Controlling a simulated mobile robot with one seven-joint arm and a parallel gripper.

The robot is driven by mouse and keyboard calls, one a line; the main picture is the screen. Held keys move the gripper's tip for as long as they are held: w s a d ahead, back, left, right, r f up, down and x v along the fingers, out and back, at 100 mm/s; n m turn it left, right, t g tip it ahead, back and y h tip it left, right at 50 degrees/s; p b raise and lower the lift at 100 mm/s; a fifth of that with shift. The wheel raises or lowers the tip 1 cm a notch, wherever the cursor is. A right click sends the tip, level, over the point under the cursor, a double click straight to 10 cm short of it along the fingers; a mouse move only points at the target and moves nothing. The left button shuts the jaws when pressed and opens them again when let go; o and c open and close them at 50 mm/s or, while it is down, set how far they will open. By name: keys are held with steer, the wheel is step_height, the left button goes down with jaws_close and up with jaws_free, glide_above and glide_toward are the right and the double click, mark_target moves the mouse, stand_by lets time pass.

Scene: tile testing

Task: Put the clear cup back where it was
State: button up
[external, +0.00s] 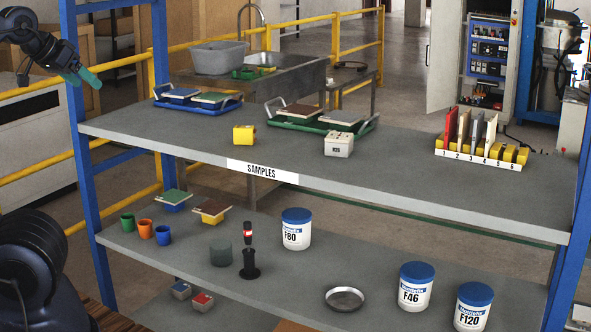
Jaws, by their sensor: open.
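I cannot make out a clear cup anywhere in the external view. My gripper (82,79), with green fingertips, is at the upper left, near the rack's blue left post. It is open, and no object shows between its fingers. It is apart from everything on the shelves.
The upper shelf (290,160) holds blue and green trays, small boxes and a numbered tile rack (483,153). The lower shelf (300,275) holds lidded tubs, a dark cylinder (221,252), a black-and-red stand (249,250) and a metal dish (344,299). Blue posts (158,60) border the rack.

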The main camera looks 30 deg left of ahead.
steer(key=s+d+r, duration=0.4)
steer(key=s+d, duration=0.2)
steer(key=s+d+f+g+y, duration=0.1)
steer(key=s+d+f+g, duration=0.1)
steer(key=d, duration=0.8)
steer(key=s+d+f+n+g, duration=0.1)
steer(key=s+d+f, duration=0.3)
steer(key=d, duration=0.6)
steer(key=shift+s+f+g+y, duration=0.3)
steer(key=shift+g+y, duration=0.1)
steer(key=shift+g, duration=0.1)
